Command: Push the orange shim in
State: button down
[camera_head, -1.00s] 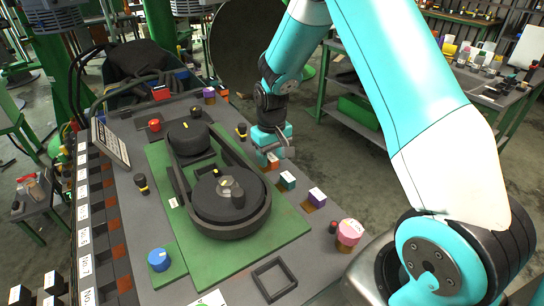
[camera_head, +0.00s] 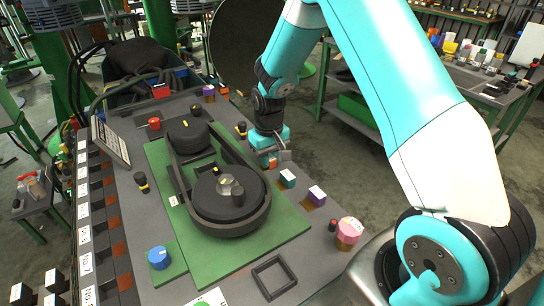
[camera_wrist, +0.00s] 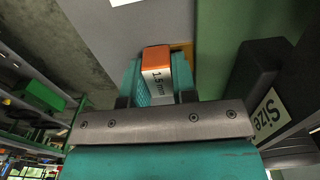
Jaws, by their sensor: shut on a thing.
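The orange shim (camera_wrist: 158,75) is a small block with an orange end and a white face marked 1.5 mm. In the wrist view it sits between the two teal fingers of my gripper (camera_wrist: 155,80), which is shut on it. A yellow-orange patch (camera_wrist: 187,50) shows on the grey table right beside the shim. In the head view my gripper (camera_head: 271,160) is low at the right edge of the green plate, and only a bit of the shim's orange shows there. The fingers hide most of the shim, and I cannot tell whether its underside touches the table.
A teal-and-white block (camera_head: 287,178) and a purple-and-white block (camera_head: 316,195) stand close by, toward the front right. A dark round assembly (camera_head: 228,200) with a raised wall sits on the green plate (camera_head: 285,228) to the left. A pink knob-like part (camera_head: 349,230) stands further right.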

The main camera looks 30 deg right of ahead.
aim_at(271, 156)
jog(key=c, duration=0.9)
grip_release()
jog(key=shift+a, duration=0.3)
jog(key=shift+d, duration=0.1)
jog(key=shift+d, duration=0.3)
jog(key=shift+d+r, duration=0.1)
jog(key=shift+r, duration=0.25)
notch_tip(271, 156, up, 17)
jog(key=b, duration=0.2)
jog(key=shift+s+a+r+n+t+y+p, duration=0.1)
jog(key=shift+s+a+r+n+y+p, duration=0.6)
jog(key=shift+s+a, duration=1.7)
jog(key=shift+s+a+r+n+t+y+p, duration=0.15)
jog(key=shift+s+a+r+n+p, duration=0.2)
jog(key=shift+s+a+r+n, duration=1.4)
jog(key=shift+s+a+r+m+t+y+p, duration=0.15)
jog(key=shift+s+a+r+y+p, duration=0.35)
jog(key=shift+s+a, duration=2.45)
jog(key=shift+s+d, duration=0.55)
